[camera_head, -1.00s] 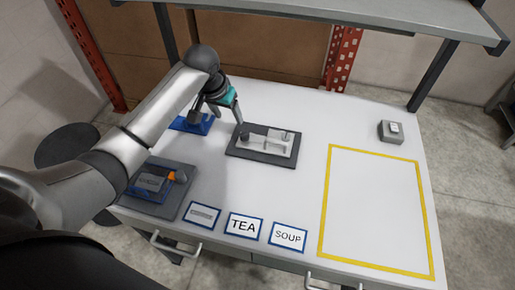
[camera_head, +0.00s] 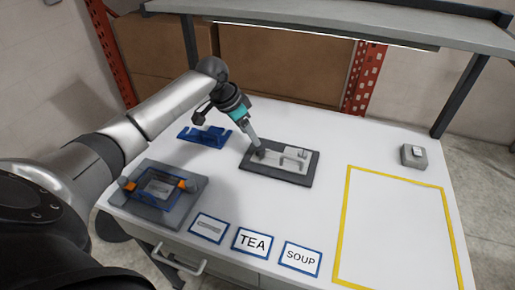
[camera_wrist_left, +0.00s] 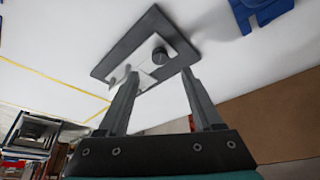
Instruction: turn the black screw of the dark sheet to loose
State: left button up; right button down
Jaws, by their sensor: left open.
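The dark sheet (camera_head: 301,180) lies flat on the white table and carries a pale plate (camera_head: 291,160) with a bar-like part on it. The black screw (camera_head: 259,154) is a small round knob near the left end of that plate. My left gripper (camera_head: 257,146) reaches down to the screw from behind. In the left wrist view, the screw (camera_wrist_left: 160,55) shows between and beyond the open fingers (camera_wrist_left: 161,76), with the dark sheet (camera_wrist_left: 125,45) under it. I cannot tell whether the fingers touch it. My right gripper is not in view.
A blue holder (camera_head: 206,138) stands behind and left of the sheet. A grey fixture (camera_head: 150,208) with a blue frame and orange parts sits front left. Label cards, one reading TEA (camera_head: 252,242), lie in front. A small grey box (camera_head: 413,156) is at right. The yellow-outlined area (camera_head: 400,230) is empty.

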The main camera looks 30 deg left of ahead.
aim_at(259, 150)
pick_arm(q)
jog(key=b+x, duration=0.1)
jog(key=x, duration=0.6)
jog(key=shift+f, duration=0.2)
grip_shut()
dwell(0.4)
